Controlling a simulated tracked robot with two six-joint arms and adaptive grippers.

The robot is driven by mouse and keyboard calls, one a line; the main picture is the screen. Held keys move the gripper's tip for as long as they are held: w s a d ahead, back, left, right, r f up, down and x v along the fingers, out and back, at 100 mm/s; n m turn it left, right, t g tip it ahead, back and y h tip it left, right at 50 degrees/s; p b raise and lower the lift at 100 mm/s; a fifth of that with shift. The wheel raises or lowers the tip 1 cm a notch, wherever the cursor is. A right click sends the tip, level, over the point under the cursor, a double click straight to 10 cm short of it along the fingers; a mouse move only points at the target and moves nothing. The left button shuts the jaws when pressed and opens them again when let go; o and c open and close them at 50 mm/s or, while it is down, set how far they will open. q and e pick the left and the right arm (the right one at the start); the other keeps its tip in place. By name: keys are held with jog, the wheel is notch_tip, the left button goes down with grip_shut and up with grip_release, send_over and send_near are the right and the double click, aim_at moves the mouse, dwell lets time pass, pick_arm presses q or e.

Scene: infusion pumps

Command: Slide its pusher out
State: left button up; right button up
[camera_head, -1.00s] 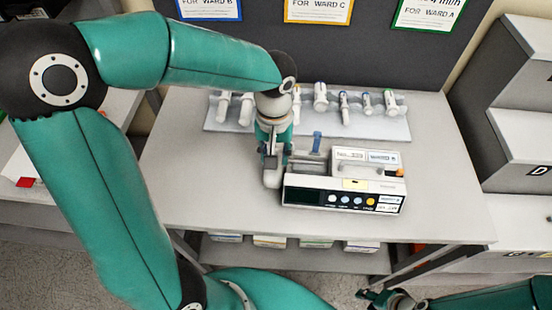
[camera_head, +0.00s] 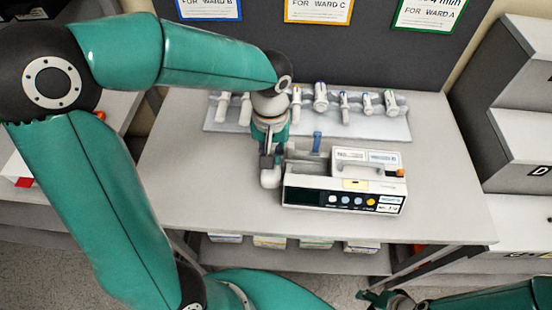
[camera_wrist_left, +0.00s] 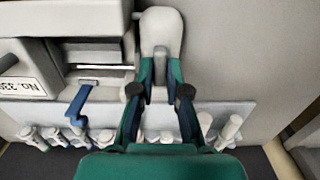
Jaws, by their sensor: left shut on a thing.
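The infusion pump (camera_head: 310,198) stands on the table with its panel and round buttons facing me. Its pusher (camera_head: 270,179) is a pale rounded block at the pump's left end; it also shows in the left wrist view (camera_wrist_left: 161,25). My left gripper (camera_wrist_left: 160,88) is shut on the pusher, with a finger on each side of its narrow part. In the head view my left wrist hides part of the pusher. A blue lever (camera_head: 317,141) stands up behind the pump's open channel. My right gripper (camera_head: 382,298) is low at the bottom right, away from the pump, its fingers unclear.
A pale tray (camera_head: 222,125) with several syringes lies behind the pump. Ward signs (camera_head: 318,10) hang on the dark back panel. The table (camera_head: 440,205) is clear to the right and in front. Grey stepped shelves (camera_head: 520,140) stand at the right.

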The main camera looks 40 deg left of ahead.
pick_arm(q)
jog(key=shift+s+a+b, duration=0.1)
jog(key=shift+s+a, duration=0.5)
jog(key=shift+a, duration=0.45)
jog(key=shift+s+a+b, duration=0.1)
jog(key=shift+s+a, duration=0.5)
jog(key=shift+a, duration=0.4)
jog(key=shift+s+a+b, duration=0.1)
jog(key=shift+s+a, duration=0.5)
jog(key=shift+a, duration=0.45)
jog(key=shift+s+a, duration=0.1)
jog(key=shift+a, duration=0.15)
jog(key=o, duration=0.6)
jog(key=shift+r, duration=0.1)
notch_tip(320, 180, up, 7)
jog(key=p, duration=0.5)
